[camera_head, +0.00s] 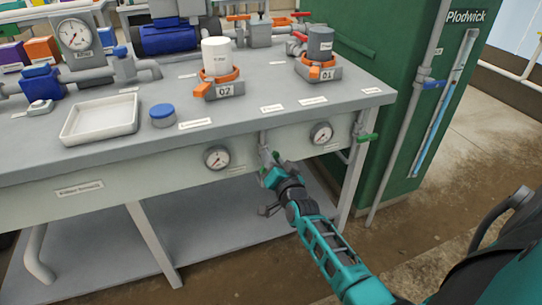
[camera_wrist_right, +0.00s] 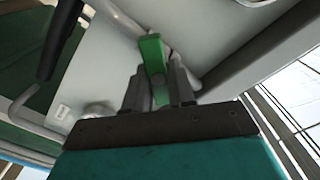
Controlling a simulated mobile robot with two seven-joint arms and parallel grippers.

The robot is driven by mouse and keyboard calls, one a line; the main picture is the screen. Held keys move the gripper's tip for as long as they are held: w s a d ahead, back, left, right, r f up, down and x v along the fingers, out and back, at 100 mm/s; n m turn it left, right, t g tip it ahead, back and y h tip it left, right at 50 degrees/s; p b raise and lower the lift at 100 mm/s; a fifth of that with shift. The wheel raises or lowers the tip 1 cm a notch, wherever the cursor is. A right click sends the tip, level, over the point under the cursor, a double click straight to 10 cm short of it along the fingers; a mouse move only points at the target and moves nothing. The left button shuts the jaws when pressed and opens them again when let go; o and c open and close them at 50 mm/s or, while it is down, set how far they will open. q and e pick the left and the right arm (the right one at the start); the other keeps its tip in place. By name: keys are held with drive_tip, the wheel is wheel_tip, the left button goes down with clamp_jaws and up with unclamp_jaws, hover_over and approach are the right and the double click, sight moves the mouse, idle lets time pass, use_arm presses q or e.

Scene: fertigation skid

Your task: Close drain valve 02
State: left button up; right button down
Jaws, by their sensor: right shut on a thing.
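A green valve handle (camera_head: 276,155) sits on a grey pipe under the front edge of the bench, below and right of the filter numbered 02 (camera_head: 224,90). My right gripper (camera_head: 272,170) is at this handle and mostly covers it in the head view. In the right wrist view the green handle (camera_wrist_right: 152,58) stands between the two grey fingers of my right gripper (camera_wrist_right: 160,88), which is shut on it. I cannot read a label on this valve. My left gripper is not in view.
A second green valve handle (camera_head: 367,137) is at the bench's right end, near a pressure gauge (camera_head: 321,133). Another gauge (camera_head: 217,158) is left of my gripper. A bench leg (camera_head: 352,183) and a green cabinet (camera_head: 390,60) stand to the right.

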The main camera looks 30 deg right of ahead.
drive_tip(key=m, duration=0.2)
drive_tip(key=shift+d+f+m, duration=0.15)
drive_tip(key=shift+m, duration=0.25)
drive_tip(key=m, duration=0.3)
drive_tip(key=shift+s+f+m, duration=0.1)
drive_tip(key=shift+f+m, duration=0.05)
drive_tip(key=shift+m, duration=0.15)
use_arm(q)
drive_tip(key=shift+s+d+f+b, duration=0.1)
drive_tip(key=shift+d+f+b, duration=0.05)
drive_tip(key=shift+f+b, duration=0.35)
use_arm(e)
drive_tip(key=m, duration=0.4)
drive_tip(key=shift+f, duration=0.2)
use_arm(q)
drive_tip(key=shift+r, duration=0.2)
use_arm(e)
drive_tip(key=c, duration=1)
unclamp_jaws()
drive_tip(key=shift+c, duration=0.2)
use_arm(q)
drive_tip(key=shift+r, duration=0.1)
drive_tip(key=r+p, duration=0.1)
drive_tip(key=p, duration=0.1)
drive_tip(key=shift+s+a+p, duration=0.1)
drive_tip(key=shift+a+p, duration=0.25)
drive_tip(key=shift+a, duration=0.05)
use_arm(e)
drive_tip(key=v, duration=1.2)
drive_tip(key=shift+s, duration=0.45)
